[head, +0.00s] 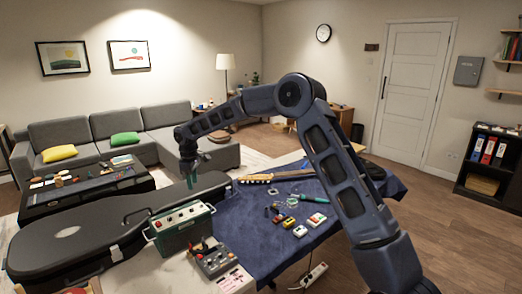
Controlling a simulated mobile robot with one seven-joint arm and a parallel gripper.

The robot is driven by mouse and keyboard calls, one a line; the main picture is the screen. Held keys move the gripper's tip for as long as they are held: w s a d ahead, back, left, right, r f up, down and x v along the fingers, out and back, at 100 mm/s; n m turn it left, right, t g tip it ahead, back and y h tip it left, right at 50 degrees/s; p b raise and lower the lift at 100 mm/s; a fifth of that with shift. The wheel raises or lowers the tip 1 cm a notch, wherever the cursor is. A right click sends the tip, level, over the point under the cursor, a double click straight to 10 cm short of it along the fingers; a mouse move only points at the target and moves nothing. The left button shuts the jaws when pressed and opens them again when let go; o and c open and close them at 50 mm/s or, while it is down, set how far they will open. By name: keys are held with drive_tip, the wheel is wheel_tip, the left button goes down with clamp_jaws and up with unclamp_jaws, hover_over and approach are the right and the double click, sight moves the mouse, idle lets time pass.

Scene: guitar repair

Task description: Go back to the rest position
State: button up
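My arm rises from the lower right, bends high over the workbench and reaches to the left.
The workbench's blue cloth (240,245) carries several small pedals (300,231), a guitar neck (262,178) and tools. A green amplifier box (181,227) and a grey mixer (217,260) stand near the case. A low table (75,198) and grey sofa (115,122) lie behind.

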drive_tip(key=w+d+r+m+t, duration=0.1)
drive_tip(key=d+r+m, duration=0.1)
drive_tip(key=d+r, duration=0.65)
drive_tip(key=d+r+m, duration=0.2)
drive_tip(key=d+r, duration=0.3)
drive_tip(key=d, duration=0.7)
drive_tip(key=s+d+r+m+t, duration=0.1)
drive_tip(key=s+d+r+m, duration=0.15)
drive_tip(key=d, duration=0.65)
drive_tip(key=s+d+r+m, duration=0.2)
drive_tip(key=d+r, duration=0.2)
drive_tip(key=d, duration=0.5)
drive_tip(key=s+d+f+m+t, duration=0.2)
drive_tip(key=s+d+m, duration=0.7)
drive_tip(key=s+d, duration=1.6)
drive_tip(key=shift+d+f, duration=0.25)
drive_tip(key=shift+f, duration=0.15)
